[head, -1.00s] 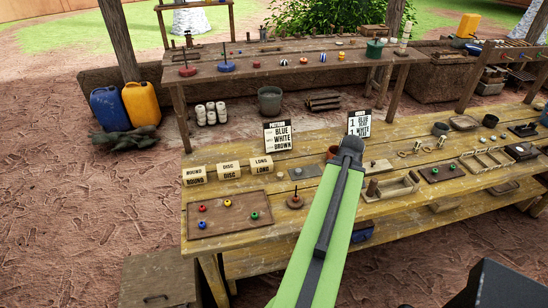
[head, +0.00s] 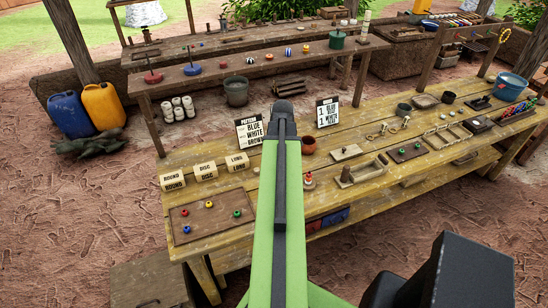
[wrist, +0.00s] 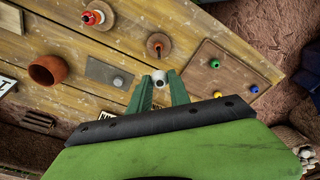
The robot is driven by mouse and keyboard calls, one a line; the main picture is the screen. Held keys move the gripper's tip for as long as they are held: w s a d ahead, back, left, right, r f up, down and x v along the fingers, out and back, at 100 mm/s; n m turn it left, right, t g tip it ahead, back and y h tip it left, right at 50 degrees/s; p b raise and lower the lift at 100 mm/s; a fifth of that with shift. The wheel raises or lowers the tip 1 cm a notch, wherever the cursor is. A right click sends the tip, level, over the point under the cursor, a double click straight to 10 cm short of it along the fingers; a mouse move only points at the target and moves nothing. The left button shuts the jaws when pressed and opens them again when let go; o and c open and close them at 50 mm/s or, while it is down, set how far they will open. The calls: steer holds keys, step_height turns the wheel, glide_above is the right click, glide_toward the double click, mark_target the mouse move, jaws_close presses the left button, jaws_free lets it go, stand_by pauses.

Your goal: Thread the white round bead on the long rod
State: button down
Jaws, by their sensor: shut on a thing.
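My gripper (wrist: 165,88) is shut on a white round bead (wrist: 156,78) with a dark hole facing the wrist camera. They are above the yellow table. Beyond the bead in the wrist view, a short upright rod stands on a round brown base (wrist: 158,44), apart from the bead. Farther left, another stand (wrist: 93,17) carries red and whitish pieces; it also shows in the head view (head: 309,181). In the head view my arm hides the bead and the brown base. I cannot tell which upright is the long rod.
A brown tray (head: 212,229) holds several coloured beads. Label blocks (head: 205,172) and sign cards (head: 250,131) stand on the table. A clay pot (head: 308,145) is right of my arm. A far bench (head: 215,72) holds rods on red and blue bases.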

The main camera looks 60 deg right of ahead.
steer(key=shift+f, duration=0.15)
steer(key=shift+f+b, duration=0.45)
steer(key=shift+b, duration=0.1)
step_height(320, 180, down, 5)
steer(key=b, duration=0.4)
steer(key=shift+r+b, duration=0.2)
steer(key=shift+b, duration=0.1)
steer(key=shift+f+b, duration=0.3)
steer(key=shift+b, duration=0.05)
steer(key=shift+f+b, duration=1.15)
steer(key=shift+f, duration=0.05)
stand_by(0.9)
stand_by(0.6)
steer(key=c, duration=1.1)
jaws_free()
